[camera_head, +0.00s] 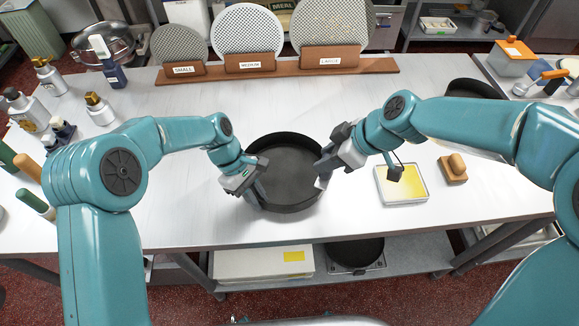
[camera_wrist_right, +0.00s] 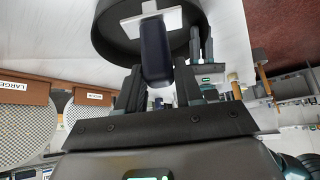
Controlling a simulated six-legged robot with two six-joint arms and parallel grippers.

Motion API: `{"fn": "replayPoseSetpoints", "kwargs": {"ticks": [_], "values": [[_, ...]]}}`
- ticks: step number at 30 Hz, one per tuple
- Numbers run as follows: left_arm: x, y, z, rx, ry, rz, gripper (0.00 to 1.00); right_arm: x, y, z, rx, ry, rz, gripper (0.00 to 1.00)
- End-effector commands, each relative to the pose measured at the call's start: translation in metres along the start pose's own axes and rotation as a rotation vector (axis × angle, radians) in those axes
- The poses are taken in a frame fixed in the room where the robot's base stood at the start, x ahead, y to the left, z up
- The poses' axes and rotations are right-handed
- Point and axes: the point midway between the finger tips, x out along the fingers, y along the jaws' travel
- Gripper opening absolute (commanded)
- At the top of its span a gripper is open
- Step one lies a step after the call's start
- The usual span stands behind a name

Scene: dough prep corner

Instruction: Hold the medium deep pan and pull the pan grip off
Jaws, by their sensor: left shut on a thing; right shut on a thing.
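The medium deep pan (camera_head: 285,172), black and round, stands on the white worktop between my arms and looks empty. My left gripper (camera_head: 254,190) is shut on the pan's left wall. My right gripper (camera_head: 324,168) is at the pan's right rim, shut on the pan grip. In the right wrist view, the pan grip (camera_wrist_right: 156,52) is a dark rounded handle with a pale plate against the pan (camera_wrist_right: 112,40). The fingers of the right gripper (camera_wrist_right: 160,82) stand on both sides of the handle. In the head view the grip is mostly hidden by my right gripper.
A wooden rack (camera_head: 290,66) with several perforated discs stands along the back edge. A yellow-filled tray (camera_head: 402,184) and a wooden block with a knob (camera_head: 453,168) lie right of the pan. Bottles (camera_head: 98,108) stand at the left. The worktop in front is clear.

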Motion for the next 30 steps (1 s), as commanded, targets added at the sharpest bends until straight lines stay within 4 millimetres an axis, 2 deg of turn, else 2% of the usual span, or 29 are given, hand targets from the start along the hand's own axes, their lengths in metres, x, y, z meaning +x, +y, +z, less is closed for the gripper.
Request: {"fn": "replayPoseSetpoints", "kwargs": {"ticks": [21, 30], "values": [[0.001, -0.001, 0.000, 0.000, -0.002, -0.004, 0.00, -0.032, 0.000, -0.022, -0.001, 0.001, 0.002, 0.02], [0.001, -0.001, 0.000, 0.000, -0.002, -0.004, 0.00, -0.034, 0.000, -0.024, 0.000, 0.000, 0.001, 0.02]]}}
